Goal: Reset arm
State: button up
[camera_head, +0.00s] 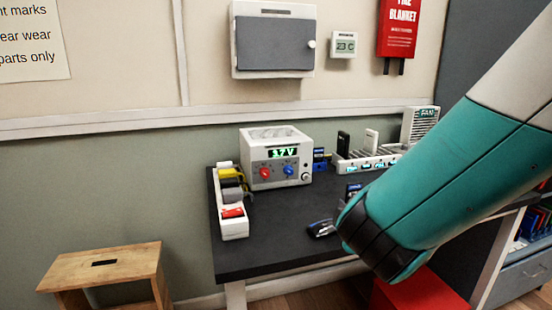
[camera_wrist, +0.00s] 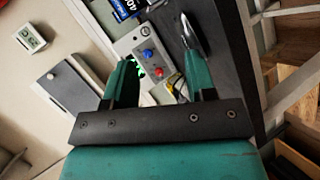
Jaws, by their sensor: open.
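My arm (camera_head: 455,175), teal and white, comes in from the right in the head view, its elbow-like end over the desk. My gripper is not visible there. In the wrist view, my gripper (camera_wrist: 160,60) has its two teal fingers spread apart with nothing held between them. Beyond and between the fingers is the power supply (camera_wrist: 137,43), a pale box with red and blue knobs. A dark, shiny-edged object (camera_wrist: 190,32) lies on the desk close to the right finger in the picture; whether they touch cannot be told.
The dark desk (camera_head: 262,257) holds the power supply (camera_head: 262,182), a white bin row (camera_head: 235,226), a small dark item (camera_head: 321,228) beside my arm, and a rack (camera_head: 350,165) with phones. A wooden stool (camera_head: 105,265) stands left; a red box (camera_head: 415,293) is below.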

jog(key=s+d+f+m+g+y+b, duration=0.25)
jog(key=s+f+m+g, duration=0.35)
jog(key=s, duration=0.4)
jog(key=s+a+r+g+y+b, duration=0.1)
jog(key=s+g, duration=0.1)
jog(key=s, duration=0.3)
jog(key=s+a+r+m+g+y+b, duration=0.1)
jog(key=s+g, duration=0.1)
jog(key=s, duration=0.3)
jog(key=s+a+r+g+y+b, duration=0.1)
jog(key=s+g+b, duration=0.15)
jog(key=s, duration=0.25)
notch_tip(320, 180, up, 23)
jog(key=p, duration=2.4)
jog(key=shift+s, duration=0.1)
